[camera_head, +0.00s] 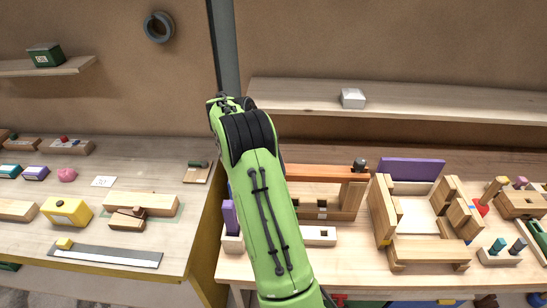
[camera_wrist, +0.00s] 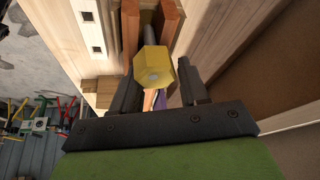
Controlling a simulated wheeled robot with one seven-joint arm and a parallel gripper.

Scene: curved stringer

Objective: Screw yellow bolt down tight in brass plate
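The yellow bolt's hexagonal head (camera_wrist: 153,66) faces the camera in the wrist view, with a dark shaft behind it between two orange-brown bars. My gripper (camera_wrist: 157,78) has its two dark fingers on either side of the head. In the head view my green arm hides my gripper and the bolt. I cannot make out the brass plate, nor how deep the bolt sits.
An orange-brown bar (camera_head: 325,171) lies across a wooden frame right of my arm. A wooden box assembly (camera_head: 430,252) with a purple panel (camera_head: 411,169) stands further right. A shelf (camera_head: 420,110) bearing a white box (camera_head: 353,98) runs behind. The left bench (camera_head: 75,230) holds several blocks.

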